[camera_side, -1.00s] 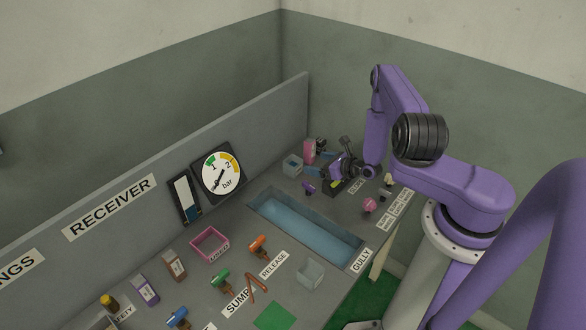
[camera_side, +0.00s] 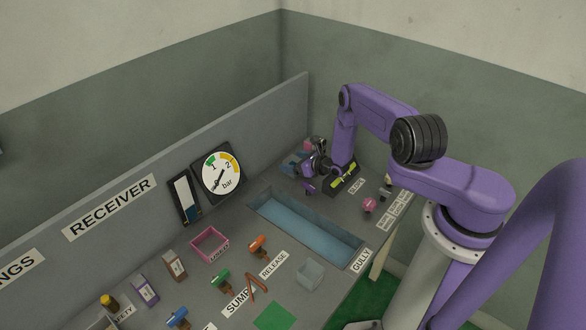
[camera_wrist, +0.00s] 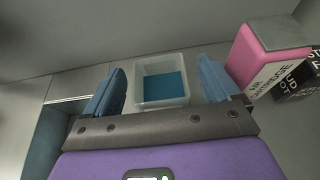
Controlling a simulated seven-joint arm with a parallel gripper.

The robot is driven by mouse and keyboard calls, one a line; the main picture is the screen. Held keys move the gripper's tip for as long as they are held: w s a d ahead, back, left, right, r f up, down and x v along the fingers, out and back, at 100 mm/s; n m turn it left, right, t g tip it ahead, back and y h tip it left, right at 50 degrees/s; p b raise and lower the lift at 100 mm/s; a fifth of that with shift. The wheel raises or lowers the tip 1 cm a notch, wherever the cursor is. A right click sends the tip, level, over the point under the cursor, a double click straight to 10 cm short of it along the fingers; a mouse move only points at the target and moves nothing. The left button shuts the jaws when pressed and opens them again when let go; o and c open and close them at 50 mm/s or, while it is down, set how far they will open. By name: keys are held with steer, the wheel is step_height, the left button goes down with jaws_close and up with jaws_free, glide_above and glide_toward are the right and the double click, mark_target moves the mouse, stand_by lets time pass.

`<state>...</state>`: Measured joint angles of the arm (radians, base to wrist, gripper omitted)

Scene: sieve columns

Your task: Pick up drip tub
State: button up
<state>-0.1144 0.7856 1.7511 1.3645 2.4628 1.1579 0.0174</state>
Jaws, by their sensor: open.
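A small translucent square tub (camera_wrist: 162,98) with blue in its bottom stands ahead of my gripper in the wrist view, likely the drip tub. My gripper (camera_wrist: 163,84) is open, with one blue finger left of the tub and one right of it. No contact is visible, and I cannot tell how far down the fingers reach. In the side view my gripper (camera_side: 293,163) covers most of this tub's place near the back panel. A second clear tub (camera_side: 310,273) stands empty-looking at the bench front.
A pink-and-white cartridge box (camera_wrist: 268,50) stands close to the right finger, with a dark box (camera_wrist: 303,78) beyond it. The grey back panel (camera_side: 268,115) rises behind. The blue-bottomed trough (camera_side: 305,228) is sunk in the bench. A pink tray (camera_side: 209,244) stands left of it.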

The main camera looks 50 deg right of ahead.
steer(key=shift+x, duration=1.45)
steer(key=c, duration=1.1)
steer(key=shift+o, duration=0.2)
steer(key=shift+r, duration=0.1)
